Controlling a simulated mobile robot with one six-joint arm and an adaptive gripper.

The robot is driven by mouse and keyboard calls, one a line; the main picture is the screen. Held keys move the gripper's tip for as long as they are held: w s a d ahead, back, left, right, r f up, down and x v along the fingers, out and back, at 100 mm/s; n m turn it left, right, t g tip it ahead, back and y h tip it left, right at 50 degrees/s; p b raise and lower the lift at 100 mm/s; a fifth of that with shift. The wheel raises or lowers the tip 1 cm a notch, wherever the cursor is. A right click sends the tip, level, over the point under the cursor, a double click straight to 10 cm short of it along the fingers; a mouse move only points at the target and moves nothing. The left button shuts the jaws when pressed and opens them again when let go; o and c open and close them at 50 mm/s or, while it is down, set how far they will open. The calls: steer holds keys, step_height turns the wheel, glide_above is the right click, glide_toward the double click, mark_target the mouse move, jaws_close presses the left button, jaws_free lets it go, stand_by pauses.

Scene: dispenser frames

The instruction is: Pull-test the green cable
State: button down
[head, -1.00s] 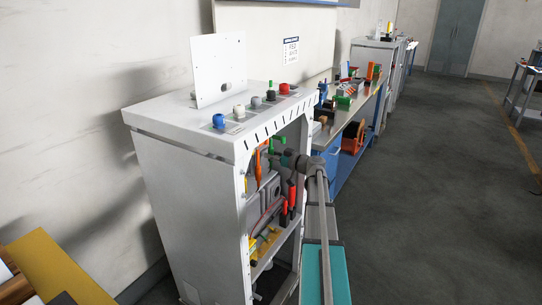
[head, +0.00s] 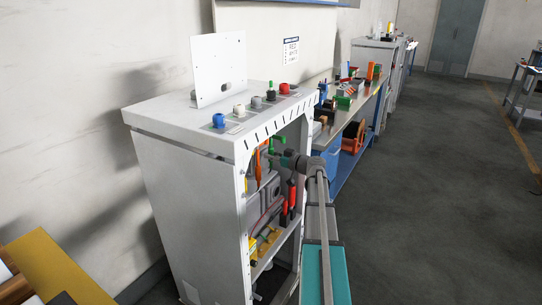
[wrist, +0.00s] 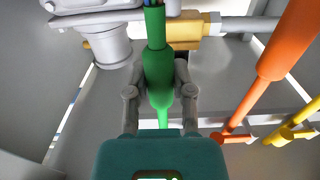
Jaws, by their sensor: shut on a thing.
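The green cable (wrist: 158,75) hangs upright in the middle of the wrist view, with a thick green sleeve and thin coloured wires at its top. My gripper (wrist: 160,95) is shut on the sleeve, one grey finger on each side of it. In the head view the green cable (head: 278,140) shows as a small green piece inside the open cabinet, near its top. My gripper in that view is small and partly hidden by the cabinet and my arm.
An orange cable (wrist: 288,45) hangs to the right of the green one, with a yellow cable (wrist: 298,122) beyond it. A grey fitting (wrist: 108,45) and a brass-coloured part (wrist: 185,30) are close behind. The cabinet (head: 190,190) has a narrow open side.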

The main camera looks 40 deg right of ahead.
stand_by(0.7)
jaws_free()
steer(key=shift+r, duration=0.1)
stand_by(0.4)
steer(key=v, duration=1)
stand_by(0.6)
stand_by(0.6)
